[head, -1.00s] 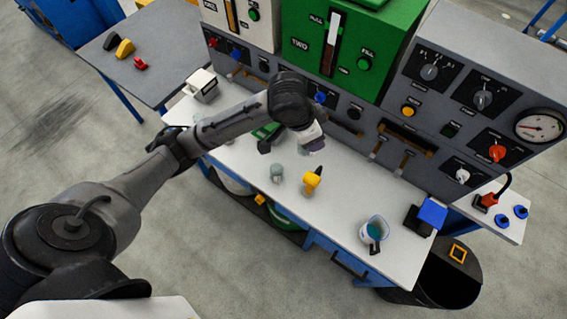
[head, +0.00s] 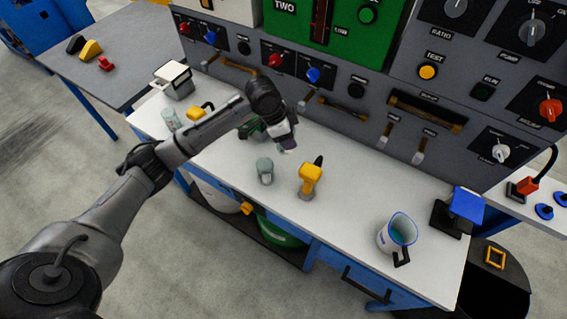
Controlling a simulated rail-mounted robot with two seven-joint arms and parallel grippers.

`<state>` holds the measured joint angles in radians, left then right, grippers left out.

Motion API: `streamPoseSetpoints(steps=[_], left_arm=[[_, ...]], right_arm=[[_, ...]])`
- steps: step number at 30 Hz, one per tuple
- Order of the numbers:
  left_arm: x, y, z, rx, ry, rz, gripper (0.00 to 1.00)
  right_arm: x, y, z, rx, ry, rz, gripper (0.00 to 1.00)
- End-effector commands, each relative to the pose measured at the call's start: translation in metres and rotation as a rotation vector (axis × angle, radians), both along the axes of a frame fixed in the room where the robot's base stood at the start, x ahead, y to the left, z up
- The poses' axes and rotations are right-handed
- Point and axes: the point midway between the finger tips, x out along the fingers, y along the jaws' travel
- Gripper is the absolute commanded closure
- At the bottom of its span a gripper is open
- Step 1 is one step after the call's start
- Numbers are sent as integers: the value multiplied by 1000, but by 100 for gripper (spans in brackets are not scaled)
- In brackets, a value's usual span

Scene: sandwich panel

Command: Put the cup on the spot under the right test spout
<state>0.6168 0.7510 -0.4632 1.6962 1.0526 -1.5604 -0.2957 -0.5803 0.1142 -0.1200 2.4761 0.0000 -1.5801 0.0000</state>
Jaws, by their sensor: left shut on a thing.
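A grey-green translucent cup (head: 265,171) stands upright on the white bench top, left of a yellow-topped tool. A second clear cup (head: 170,120) stands near the bench's left end. My left gripper (head: 288,147) hangs over the bench, above and right of the grey-green cup in the picture. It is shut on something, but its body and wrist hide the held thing. The grey-green cup appears apart from it. I cannot pick out the right test spout or the spot under it; my wrist covers part of the panel's foot. My right gripper is not in view.
The yellow tool (head: 309,182) stands right beside the grey-green cup. A jug with teal liquid (head: 396,236) and a blue-topped black stand (head: 460,210) are at the right. The grey control panel (head: 350,65) walls off the back. Bench between tool and jug is clear.

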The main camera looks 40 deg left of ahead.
Motion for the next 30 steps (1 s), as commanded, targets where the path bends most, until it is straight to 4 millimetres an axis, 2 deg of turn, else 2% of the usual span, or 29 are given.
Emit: streamPoseSetpoints(steps=[6,11,14,21,26,30], left_arm=[[7,3,-4,-9,-10,-180,70],[9,2,-8,-12,-11,-245,70],[9,2,-16,-13,-12,-262,70],[8,2,-51,-13,-11,-264,70],[9,2,-60,-13,-13,-263,70],[8,2,-76,-12,-12,-263,70]], right_arm=[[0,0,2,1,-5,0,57],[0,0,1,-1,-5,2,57],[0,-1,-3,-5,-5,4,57],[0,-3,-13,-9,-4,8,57],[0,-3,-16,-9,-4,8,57],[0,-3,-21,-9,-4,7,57]])
